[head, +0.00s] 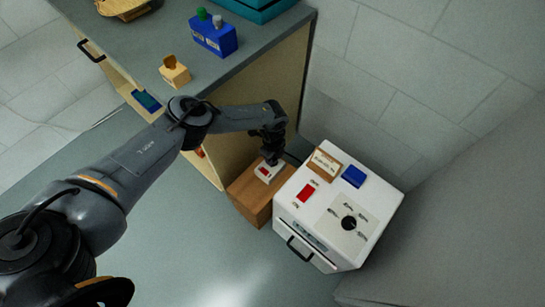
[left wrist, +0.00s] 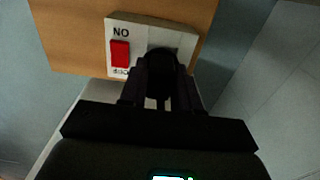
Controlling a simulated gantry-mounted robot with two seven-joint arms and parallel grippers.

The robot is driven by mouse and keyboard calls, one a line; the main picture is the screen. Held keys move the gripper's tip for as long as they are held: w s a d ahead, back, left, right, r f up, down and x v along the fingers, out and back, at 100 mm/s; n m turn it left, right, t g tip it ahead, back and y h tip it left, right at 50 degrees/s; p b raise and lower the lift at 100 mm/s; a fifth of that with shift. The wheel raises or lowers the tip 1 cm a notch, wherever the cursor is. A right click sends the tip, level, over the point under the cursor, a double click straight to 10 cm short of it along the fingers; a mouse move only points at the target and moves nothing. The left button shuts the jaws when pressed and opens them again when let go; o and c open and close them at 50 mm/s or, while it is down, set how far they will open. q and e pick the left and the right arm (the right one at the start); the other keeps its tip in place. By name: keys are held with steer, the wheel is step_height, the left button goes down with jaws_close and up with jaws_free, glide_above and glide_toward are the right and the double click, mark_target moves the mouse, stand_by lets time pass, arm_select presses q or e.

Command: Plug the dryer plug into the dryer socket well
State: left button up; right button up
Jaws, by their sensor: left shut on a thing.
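The dryer socket (head: 268,172) is a white plate with a red switch on a wooden block (head: 250,195) beside the cabinet. In the left wrist view the socket plate (left wrist: 150,32) shows a red switch (left wrist: 120,53) at left. My left gripper (head: 271,155) points down over the plate. It is shut on the black dryer plug (left wrist: 162,65), which lies over the right half of the plate. The plug hides the well, so I cannot tell how deep it sits. My right gripper is not in view.
A white dryer box (head: 335,235) with a red switch, dial and blue block stands close right of the wooden block. The cabinet (head: 255,100) stands at left, with a blue holder (head: 213,35) and a small yellow box (head: 174,71) on top. Open floor lies in front.

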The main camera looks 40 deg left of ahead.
arm_select(q)
steer(key=shift+f+b, duration=0.55)
steer(key=shift+f, duration=0.1)
steer(key=o, duration=1.1)
steer(key=shift+c, duration=0.2)
steer(key=shift+r, duration=0.15)
steer(key=shift+r+p, duration=0.3)
steer(key=shift+p, duration=0.05)
step_height(320, 180, up, 9)
steer(key=p, duration=0.5)
steer(key=shift+r+p, duration=0.45)
steer(key=shift+r, duration=0.05)
